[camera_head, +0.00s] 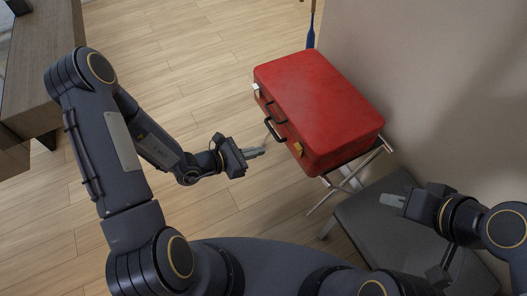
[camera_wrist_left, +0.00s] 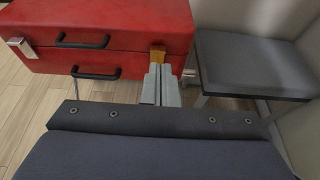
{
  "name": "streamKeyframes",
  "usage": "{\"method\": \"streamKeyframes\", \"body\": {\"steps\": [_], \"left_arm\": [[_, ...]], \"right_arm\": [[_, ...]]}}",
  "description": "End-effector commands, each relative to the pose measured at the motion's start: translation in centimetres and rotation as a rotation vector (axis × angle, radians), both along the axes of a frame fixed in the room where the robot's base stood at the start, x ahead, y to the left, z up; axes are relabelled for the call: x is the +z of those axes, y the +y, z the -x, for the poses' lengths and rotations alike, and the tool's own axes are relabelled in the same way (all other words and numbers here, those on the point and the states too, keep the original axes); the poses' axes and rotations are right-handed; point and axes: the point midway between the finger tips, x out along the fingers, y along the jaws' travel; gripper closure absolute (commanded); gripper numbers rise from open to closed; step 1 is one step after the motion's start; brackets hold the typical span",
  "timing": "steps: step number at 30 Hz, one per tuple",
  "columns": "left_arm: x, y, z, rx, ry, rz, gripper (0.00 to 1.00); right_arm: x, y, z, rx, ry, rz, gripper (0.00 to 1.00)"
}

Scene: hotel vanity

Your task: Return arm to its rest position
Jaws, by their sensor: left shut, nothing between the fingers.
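My left gripper (camera_head: 256,152) is shut and empty in the head view, just left of the red suitcase's front. Its closed fingers also show in the left wrist view (camera_wrist_left: 161,84), where they overlap the lower front of the suitcase (camera_wrist_left: 120,20) near a brass latch (camera_wrist_left: 158,53). A gap to the suitcase shows in the head view. The red suitcase (camera_head: 318,98) is closed and lies flat on a folding rack (camera_head: 349,176). My right gripper (camera_head: 391,200) is over the grey seat at the right; its finger gap is too small to tell.
A grey cushioned seat (camera_head: 362,222) stands right of the rack by the wall (camera_head: 440,80). A wooden desk (camera_head: 30,75) stands at the far left. The wooden floor (camera_head: 190,60) between desk and suitcase is clear. A blue object (camera_head: 310,38) stands behind the suitcase.

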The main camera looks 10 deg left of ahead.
Motion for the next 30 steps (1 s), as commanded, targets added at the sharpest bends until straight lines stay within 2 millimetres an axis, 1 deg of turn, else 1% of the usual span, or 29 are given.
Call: {"method": "streamKeyframes", "body": {"steps": [3, 17, 20, 23, 26, 27, 30], "left_arm": [[0.3, 0.2, 0.2, -0.001, 0.0, 0.0, 1.0], [0.2, 0.1, 0.2, -0.001, 0.0, 0.0, 1.0], [0.7, 0.1, 0.1, -0.01, -0.011, -0.002, 1.0], [2.7, 0.0, 0.2, -0.058, -0.069, -0.021, 1.0], [6.7, -0.3, 0.8, -0.164, -0.186, -0.065, 1.0], [8.5, -0.5, 1.2, -0.218, -0.243, -0.091, 1.0], [12.8, -0.8, 3.1, -0.367, -0.388, -0.172, 1.0]], "right_arm": [[0.0, 0.0, 0.0, 0.0, 0.0, 0.0, 0.8], [0.0, 0.0, 0.0, 0.0, 0.0, 0.0, 0.8], [0.1, 0.0, 0.0, 0.0, 0.0, 0.0, 0.8], [0.3, 0.0, 0.0, 0.0, 0.0, 0.0, 0.8], [0.8, 0.0, 0.0, 0.0, 0.0, 0.0, 0.8], [1.0, 0.0, 0.0, 0.0, 0.0, 0.0, 0.8], [1.5, 0.0, 0.0, 0.0, 0.0, 0.0, 0.8]]}}
